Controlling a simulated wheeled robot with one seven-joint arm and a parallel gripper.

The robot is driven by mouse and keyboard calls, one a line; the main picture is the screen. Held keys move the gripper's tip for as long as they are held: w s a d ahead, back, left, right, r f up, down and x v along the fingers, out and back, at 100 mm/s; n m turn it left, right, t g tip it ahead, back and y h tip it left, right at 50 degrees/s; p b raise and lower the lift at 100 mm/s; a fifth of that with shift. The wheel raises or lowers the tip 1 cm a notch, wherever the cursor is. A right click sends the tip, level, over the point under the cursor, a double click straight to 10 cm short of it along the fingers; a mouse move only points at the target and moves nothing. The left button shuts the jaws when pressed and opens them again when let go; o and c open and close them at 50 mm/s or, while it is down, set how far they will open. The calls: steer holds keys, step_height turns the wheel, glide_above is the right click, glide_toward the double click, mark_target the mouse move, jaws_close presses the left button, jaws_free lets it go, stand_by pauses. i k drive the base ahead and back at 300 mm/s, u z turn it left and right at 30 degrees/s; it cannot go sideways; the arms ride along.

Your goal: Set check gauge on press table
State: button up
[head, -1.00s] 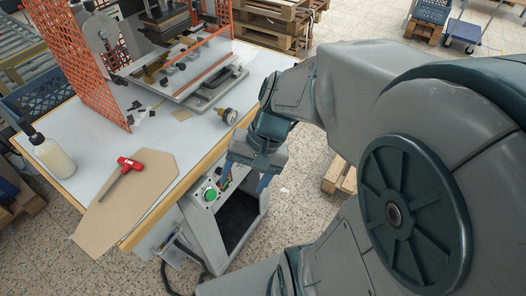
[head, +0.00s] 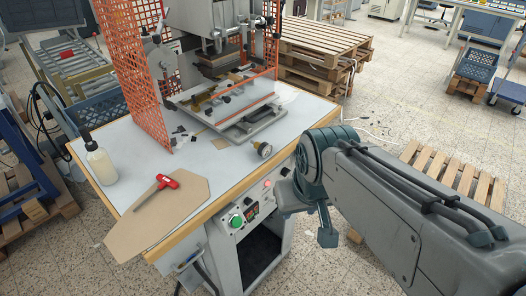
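One dark finger points down; the other is mostly hidden. The fingers look spread, with nothing seen between them. The press (head: 215,60) stands at the back of the table, with a sliding bed (head: 240,112) in front.
A white bottle (head: 100,163) stands at the left edge. Orange mesh guards (head: 135,75) flank the press. Pallets (head: 318,55) stand behind.

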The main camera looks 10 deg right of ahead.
mark_target(301, 110)
steer(key=u, duration=0.15)
steer(key=k, duration=0.3)
steer(key=z, duration=0.85)
steer(key=i, duration=1.1)
steer(key=u, duration=0.75)
